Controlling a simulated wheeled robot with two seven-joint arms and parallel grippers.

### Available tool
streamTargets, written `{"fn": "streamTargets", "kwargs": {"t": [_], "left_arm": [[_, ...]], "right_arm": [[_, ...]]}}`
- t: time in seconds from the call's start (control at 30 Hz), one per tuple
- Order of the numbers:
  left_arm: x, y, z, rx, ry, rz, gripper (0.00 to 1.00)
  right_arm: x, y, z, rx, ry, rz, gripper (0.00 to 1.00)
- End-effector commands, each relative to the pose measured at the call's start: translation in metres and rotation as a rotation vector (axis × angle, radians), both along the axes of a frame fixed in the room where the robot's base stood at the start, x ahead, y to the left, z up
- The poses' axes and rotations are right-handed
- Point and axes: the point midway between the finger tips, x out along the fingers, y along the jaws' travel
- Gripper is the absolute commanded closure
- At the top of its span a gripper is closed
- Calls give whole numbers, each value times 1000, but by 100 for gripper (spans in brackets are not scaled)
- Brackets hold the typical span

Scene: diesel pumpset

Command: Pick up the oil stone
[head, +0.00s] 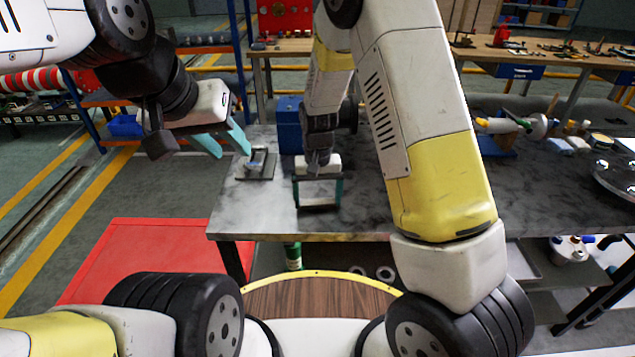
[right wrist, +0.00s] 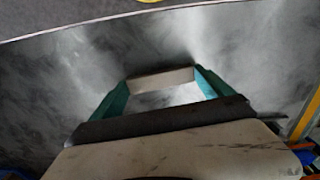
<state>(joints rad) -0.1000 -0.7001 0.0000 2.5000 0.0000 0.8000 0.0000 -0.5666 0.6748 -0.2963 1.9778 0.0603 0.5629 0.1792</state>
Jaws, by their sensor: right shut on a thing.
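My right gripper (head: 319,204) is over the grey worktable (head: 225,217), near its front edge, its teal fingers pointing down. In the right wrist view the fingers (right wrist: 160,82) are shut on the oil stone (right wrist: 158,79), a pale flat bar spanning the gap between the fingertips. In the head view the stone is small and dark between the fingertips. I cannot tell whether it touches the table. My left gripper (head: 223,144) is open and empty, beyond the table's left edge, with its two teal fingers apart.
A grey plate with a small fixture (head: 257,163) lies left of my right gripper. A blue box (head: 290,125) stands behind it. Parts, including a blue stand (head: 492,146), occupy the table's right side. A red panel (head: 130,260) is on the floor at left.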

Motion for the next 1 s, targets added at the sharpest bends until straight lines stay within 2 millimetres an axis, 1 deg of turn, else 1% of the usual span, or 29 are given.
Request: {"fn": "streamTargets", "kwargs": {"t": [0.23, 0.47, 0.6, 0.7, 0.83, 1.0], "left_arm": [[0, 0, 0, 0, 0, 0, 64], [0, 0, 0, 0, 0, 0, 64], [0, 0, 0, 0, 0, 0, 64], [0, 0, 0, 0, 0, 0, 64], [0, 0, 0, 0, 0, 0, 64], [0, 0, 0, 0, 0, 0, 64]], "right_arm": [[1, 0, 32, 2, -4, 0, 53], [-54, 7, 35, 1, 1, 4, 53], [-91, 11, 38, 1, 0, 6, 53], [-116, 14, 40, 1, 0, 5, 53], [-139, 16, 42, 0, 1, 4, 53], [-155, 18, 44, 1, 0, 1, 53]]}}
